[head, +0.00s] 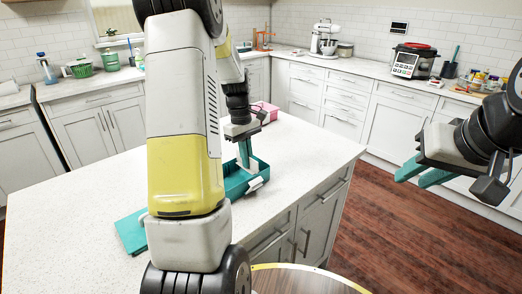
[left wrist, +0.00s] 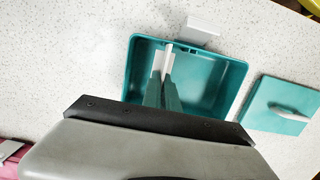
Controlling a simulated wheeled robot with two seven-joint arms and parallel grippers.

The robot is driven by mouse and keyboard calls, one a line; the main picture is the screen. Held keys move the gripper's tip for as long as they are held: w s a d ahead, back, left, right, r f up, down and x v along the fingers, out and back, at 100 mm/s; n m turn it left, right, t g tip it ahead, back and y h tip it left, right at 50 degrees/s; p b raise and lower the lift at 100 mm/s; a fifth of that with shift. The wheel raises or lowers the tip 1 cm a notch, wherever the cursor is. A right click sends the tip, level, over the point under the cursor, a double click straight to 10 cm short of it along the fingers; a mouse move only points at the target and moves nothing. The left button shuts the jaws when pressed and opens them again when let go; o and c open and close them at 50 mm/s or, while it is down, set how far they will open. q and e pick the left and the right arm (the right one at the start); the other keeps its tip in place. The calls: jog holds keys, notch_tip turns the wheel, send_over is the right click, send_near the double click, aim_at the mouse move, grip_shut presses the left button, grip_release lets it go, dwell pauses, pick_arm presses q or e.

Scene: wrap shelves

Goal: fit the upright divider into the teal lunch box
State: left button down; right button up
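The teal lunch box (head: 262,176) stands open on the white counter; it also shows in the left wrist view (left wrist: 236,82). My left gripper (head: 245,160) points down over the box. In the left wrist view its fingers (left wrist: 164,82) are close together on the thin white divider (left wrist: 168,55). The divider stands upright near the box's far wall in that view; its lower edge is hidden, so I cannot tell if it is seated. My right gripper (head: 408,180) is open and empty, over the floor right of the counter.
A teal lid (head: 130,232) with a pale handle lies flat on the counter, apart from the box. A white latch (left wrist: 201,27) sticks out from the box's side. A pink box (head: 267,110) stands behind my left gripper. The counter's left part is clear.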

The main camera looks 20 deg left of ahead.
pick_arm(q)
jog(key=shift+f, duration=2)
jog(key=c, duration=1.6)
grip_release()
jog(key=r, duration=0.5)
jog(key=a+r, duration=0.1)
jog(key=r, duration=0.1)
jog(key=shift+w+r, duration=0.3)
jog(key=shift+r, duration=0.05)
jog(key=s+d+r+m+t, duration=0.2)
jog(key=s+d+r+m, duration=0.2)
jog(key=s, duration=0.3)
jog(key=s+d+r+m+t, duration=0.2)
jog(key=s+d+r+m, duration=0.2)
jog(key=s, duration=0.3)
jog(key=s+d+r+m+t, duration=0.3)
jog(key=s+d+r+m, duration=0.1)
jog(key=s+d+r, duration=0.1)
jog(key=shift+s+r+m+h, duration=0.15)
jog(key=shift+s+r, duration=0.25)
jog(key=shift+s, duration=0.3)
jog(key=shift+s+r+m+h, duration=0.15)
jog(key=shift+s+r, duration=0.2)
jog(key=shift+s, duration=0.35)
